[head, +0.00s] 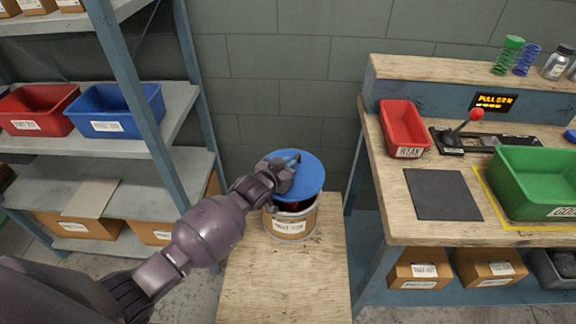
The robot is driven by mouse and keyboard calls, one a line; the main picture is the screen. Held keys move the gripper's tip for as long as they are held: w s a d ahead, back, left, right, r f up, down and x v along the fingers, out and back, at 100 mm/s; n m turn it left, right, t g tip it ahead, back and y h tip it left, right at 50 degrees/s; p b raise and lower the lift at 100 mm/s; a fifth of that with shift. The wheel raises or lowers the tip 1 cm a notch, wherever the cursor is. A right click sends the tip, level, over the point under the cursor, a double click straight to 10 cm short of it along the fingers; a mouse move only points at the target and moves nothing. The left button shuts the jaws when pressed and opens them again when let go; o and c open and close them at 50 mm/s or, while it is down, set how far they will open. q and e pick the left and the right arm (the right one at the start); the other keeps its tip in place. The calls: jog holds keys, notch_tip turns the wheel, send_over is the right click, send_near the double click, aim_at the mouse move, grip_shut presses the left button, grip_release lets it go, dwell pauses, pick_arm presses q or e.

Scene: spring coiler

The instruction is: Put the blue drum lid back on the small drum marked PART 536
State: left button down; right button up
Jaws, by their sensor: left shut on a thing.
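The blue drum lid (309,178) is in the middle of the head view. My left gripper (290,162) is shut on it from above. The small drum (291,230) stands upright on a wooden table, its label facing me but too small to read surely. The lid is over the drum's back part, with a gap between lid and rim at the front. A dark red inside shows through this gap. I cannot tell whether the lid's far edge touches the drum. My left wrist hides part of the drum's left side. My right gripper is not in view.
The wooden table (284,287) is bare in front of the drum. A shelf with a red bin (38,108) and a blue bin (116,108) stands at left. At right, a workbench holds a red bin (403,126), a dark mat (441,194) and a green tray (536,182).

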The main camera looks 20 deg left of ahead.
pick_arm(q)
jog(key=shift+d+f, duration=0.1)
jog(key=shift+f, duration=0.1)
jog(key=shift+f+b, duration=0.75)
jog(key=shift+f, duration=0.25)
jog(key=shift+f+b, duration=0.3)
jog(key=shift+f, duration=0.1)
jog(key=shift+f+b, duration=0.65)
jog(key=shift+f, duration=0.95)
